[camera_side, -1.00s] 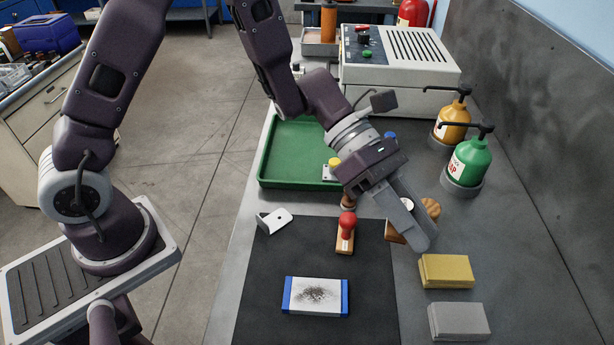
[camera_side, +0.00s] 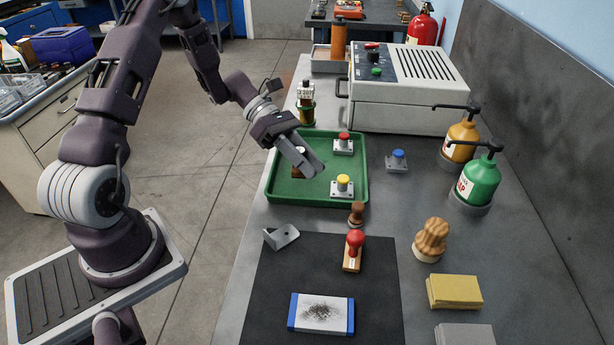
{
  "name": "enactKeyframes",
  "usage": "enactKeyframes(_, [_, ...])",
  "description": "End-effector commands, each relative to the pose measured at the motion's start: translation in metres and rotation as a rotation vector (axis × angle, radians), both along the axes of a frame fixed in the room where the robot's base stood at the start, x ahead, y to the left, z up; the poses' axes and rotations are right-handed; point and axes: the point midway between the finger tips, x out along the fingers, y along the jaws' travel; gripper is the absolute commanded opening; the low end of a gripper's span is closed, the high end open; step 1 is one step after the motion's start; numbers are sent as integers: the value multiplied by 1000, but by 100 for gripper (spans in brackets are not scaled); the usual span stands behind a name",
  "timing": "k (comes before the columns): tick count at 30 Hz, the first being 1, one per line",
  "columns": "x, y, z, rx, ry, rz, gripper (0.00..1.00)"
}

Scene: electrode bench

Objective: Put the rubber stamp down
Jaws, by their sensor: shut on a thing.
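My gripper (camera_side: 303,162) is over the left part of the green tray (camera_side: 318,201), shut on a brown wooden piece with a pale top, which I take to be the rubber stamp (camera_side: 297,170). The fingers hide much of it. I cannot tell whether its base touches the tray floor. A red-handled stamp (camera_side: 354,246) with a wooden block stands on the black mat (camera_side: 385,290), apart from my gripper.
The tray holds a red-button box (camera_side: 343,144) and a yellow-button box (camera_side: 342,186). A blue-button box (camera_side: 396,161) stands right of it. A small brown piece (camera_side: 356,213) stands before it, a metal bracket (camera_side: 281,237) to its left. Pump bottles (camera_side: 480,180) stand right.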

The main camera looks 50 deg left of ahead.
Motion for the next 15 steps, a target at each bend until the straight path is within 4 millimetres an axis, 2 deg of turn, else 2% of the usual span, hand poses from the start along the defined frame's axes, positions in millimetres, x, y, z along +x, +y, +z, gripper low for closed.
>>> enactKeyframes(3, [0, -1, -24, -3, 5, 1, 0])
enactKeyframes(5, [0, -1, -31, -2, 3, 0, 0])
enactKeyframes(15, [0, -1, -36, 0, 1, 0, 0])
